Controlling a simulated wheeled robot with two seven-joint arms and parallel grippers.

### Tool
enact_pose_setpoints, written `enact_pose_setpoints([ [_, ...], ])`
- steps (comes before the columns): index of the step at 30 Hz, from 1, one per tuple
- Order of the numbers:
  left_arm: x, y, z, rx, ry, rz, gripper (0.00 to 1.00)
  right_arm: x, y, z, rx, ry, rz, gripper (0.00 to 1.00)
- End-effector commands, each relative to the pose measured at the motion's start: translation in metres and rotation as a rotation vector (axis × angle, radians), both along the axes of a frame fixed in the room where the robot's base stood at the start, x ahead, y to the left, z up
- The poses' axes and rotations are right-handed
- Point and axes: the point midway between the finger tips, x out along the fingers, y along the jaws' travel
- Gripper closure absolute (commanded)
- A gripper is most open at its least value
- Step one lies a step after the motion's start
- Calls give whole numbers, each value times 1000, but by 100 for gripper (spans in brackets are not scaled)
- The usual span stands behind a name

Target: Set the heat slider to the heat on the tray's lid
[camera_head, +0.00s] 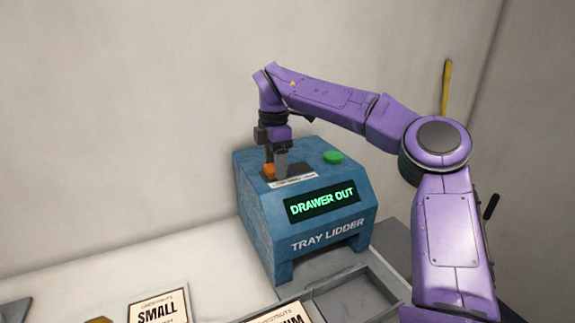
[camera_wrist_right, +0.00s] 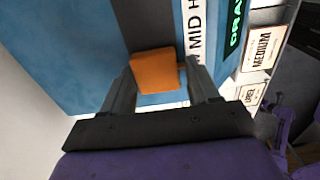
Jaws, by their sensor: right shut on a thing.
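The blue tray lidder (camera_head: 255,205) stands against the back wall, its display (camera_head: 322,204) reading DRAWER OUT. On its top is the orange heat slider knob (camera_head: 269,170), also in the right wrist view (camera_wrist_right: 156,72), in a dark slot. My right gripper (camera_head: 275,165) reaches down from above and is shut on the knob, one finger each side (camera_wrist_right: 158,88). The scale label (camera_wrist_right: 193,35) shows "W MID H", partly hidden by a finger; the knob sits beside the W, short of MID. No heat marking on a lid is readable. My left gripper is out of view.
A green button (camera_head: 333,157) is on the lidder's top. Grey drawer framing (camera_head: 350,285) extends in front of it. A yellow-handled tool (camera_head: 446,88) stands behind my right arm.

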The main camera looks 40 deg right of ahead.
Motion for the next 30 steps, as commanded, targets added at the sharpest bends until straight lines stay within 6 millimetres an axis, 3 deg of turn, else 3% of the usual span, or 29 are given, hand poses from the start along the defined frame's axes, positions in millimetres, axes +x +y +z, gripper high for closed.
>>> enact_pose_setpoints([
  [9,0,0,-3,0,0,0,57,6,10,6,-4,-20,5,95],
  [10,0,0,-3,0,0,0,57,5,10,7,-3,-20,5,37],
  [11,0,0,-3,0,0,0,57,5,10,6,-4,-20,5,27],
  [12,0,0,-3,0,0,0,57,5,9,6,-4,-19,4,23],
  [25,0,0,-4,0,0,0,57,1,5,3,-2,-9,-5,23],
  [30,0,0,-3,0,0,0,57,2,6,23,-5,-12,-4,23],
])
